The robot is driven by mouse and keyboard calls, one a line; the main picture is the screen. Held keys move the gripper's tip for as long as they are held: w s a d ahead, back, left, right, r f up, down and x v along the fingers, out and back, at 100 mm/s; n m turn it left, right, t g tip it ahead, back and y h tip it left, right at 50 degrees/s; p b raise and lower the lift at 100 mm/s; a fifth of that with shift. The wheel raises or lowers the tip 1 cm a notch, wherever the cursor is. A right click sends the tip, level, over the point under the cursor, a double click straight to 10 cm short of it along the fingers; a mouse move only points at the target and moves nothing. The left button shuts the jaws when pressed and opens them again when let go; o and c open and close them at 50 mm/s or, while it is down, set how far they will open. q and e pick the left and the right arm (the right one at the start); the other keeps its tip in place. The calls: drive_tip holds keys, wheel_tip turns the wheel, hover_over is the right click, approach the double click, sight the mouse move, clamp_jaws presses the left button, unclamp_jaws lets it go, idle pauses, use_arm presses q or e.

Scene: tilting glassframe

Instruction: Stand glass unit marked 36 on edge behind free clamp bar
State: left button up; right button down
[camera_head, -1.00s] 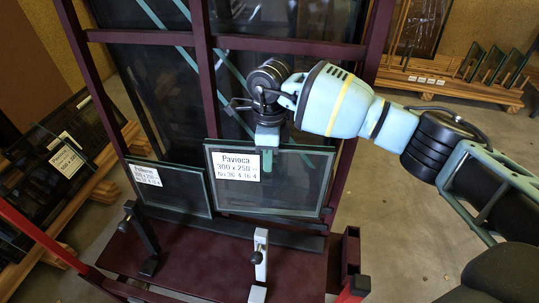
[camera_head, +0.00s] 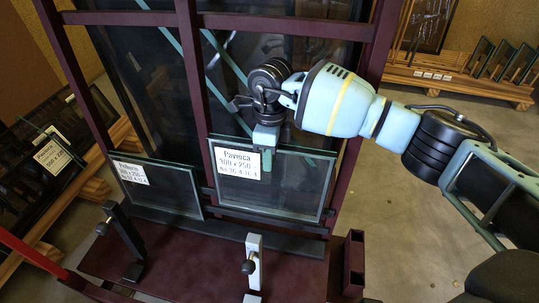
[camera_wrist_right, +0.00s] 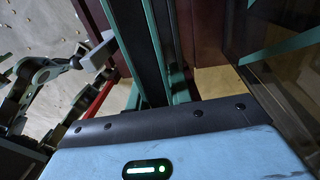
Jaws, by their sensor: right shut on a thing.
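The glass unit marked 36 (camera_head: 285,190) is a clear pane with dark edges and a white label at its upper left. My right gripper (camera_head: 266,150) is shut on its top edge and holds it nearly upright in front of the rack, its lower edge seemingly above the dark ledge (camera_head: 270,243). The light grey clamp bar (camera_head: 254,262) stands in front of and below this unit, with no glass visibly against it. The right wrist view shows the glass edge (camera_wrist_right: 146,50) beyond the pale blue gripper body.
A second labelled glass unit (camera_head: 165,190) stands to the left, behind a black clamp bar (camera_head: 125,240). The dark red rack (camera_head: 190,80) has uprights and a crossbar behind. Pallets with panes stand at left and at back right (camera_head: 450,80). Floor at right is clear.

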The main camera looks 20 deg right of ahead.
use_arm(q)
drive_tip(key=shift+r, duration=0.1)
use_arm(e)
drive_tip(key=shift+r, duration=0.25)
